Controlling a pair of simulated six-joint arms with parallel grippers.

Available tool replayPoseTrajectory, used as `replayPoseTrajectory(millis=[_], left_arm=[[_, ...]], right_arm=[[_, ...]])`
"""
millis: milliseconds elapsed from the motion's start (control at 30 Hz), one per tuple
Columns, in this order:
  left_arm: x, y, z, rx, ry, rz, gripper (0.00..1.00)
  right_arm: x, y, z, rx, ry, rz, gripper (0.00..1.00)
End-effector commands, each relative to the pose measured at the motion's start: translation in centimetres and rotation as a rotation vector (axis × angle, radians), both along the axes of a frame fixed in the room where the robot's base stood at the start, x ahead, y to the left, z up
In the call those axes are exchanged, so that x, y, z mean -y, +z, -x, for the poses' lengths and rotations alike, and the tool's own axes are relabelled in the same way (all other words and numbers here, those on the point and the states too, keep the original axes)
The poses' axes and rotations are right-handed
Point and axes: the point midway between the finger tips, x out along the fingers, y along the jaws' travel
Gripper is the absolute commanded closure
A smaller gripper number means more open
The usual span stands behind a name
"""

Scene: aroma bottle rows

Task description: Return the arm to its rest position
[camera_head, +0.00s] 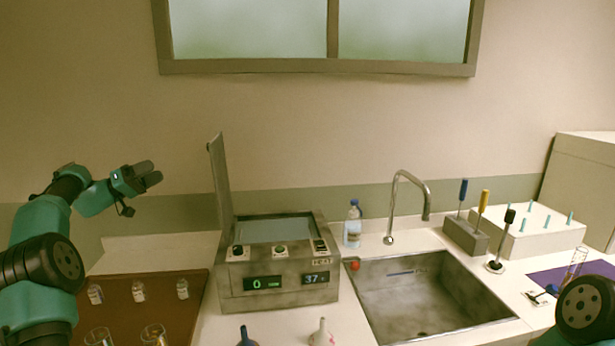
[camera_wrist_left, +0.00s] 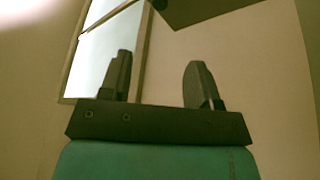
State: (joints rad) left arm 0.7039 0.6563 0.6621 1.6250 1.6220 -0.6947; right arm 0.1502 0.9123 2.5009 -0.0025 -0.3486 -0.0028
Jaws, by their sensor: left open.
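My left gripper (camera_head: 148,173) is raised in the air at the left, above the brown board, with nothing in it. In the left wrist view its two fingers (camera_wrist_left: 160,80) stand apart with only wall and window behind them. My right arm shows only as a link at the lower right edge of the head view; its gripper is out of view. Small bottles stand on the brown board (camera_head: 185,318), including one at the left (camera_head: 95,294), one in the middle (camera_head: 138,291) and one at the right (camera_head: 182,289).
A grey device (camera_head: 275,298) with its lid raised stands right of the board. A sink (camera_head: 430,315) with a tap (camera_head: 427,205), a plastic bottle (camera_head: 353,222), a tool block (camera_head: 465,238) and a white rack (camera_head: 540,236) are further right. Air around the left gripper is clear.

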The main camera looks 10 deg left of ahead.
Motion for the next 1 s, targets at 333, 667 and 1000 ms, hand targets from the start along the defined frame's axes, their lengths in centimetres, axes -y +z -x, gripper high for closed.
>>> replayPoseTrajectory(millis=[333, 667, 1000], left_arm=[[3.8, 1.6, -3.0, 0.0, -0.002, -0.001, 0.43], [7.6, 3.2, -6.1, 0.0, -0.001, 0.0, 0.43], [10.4, 4.4, -8.4, 0.001, 0.0, -0.001, 0.43]], right_arm=[[0.0, 0.0, 0.0, 0.0, 0.0, 0.0, 1.0], [0.0, 0.0, 0.0, 0.0, 0.0, 0.0, 1.0], [0.0, 0.0, 0.0, 0.0, 0.0, 0.0, 1.0]])
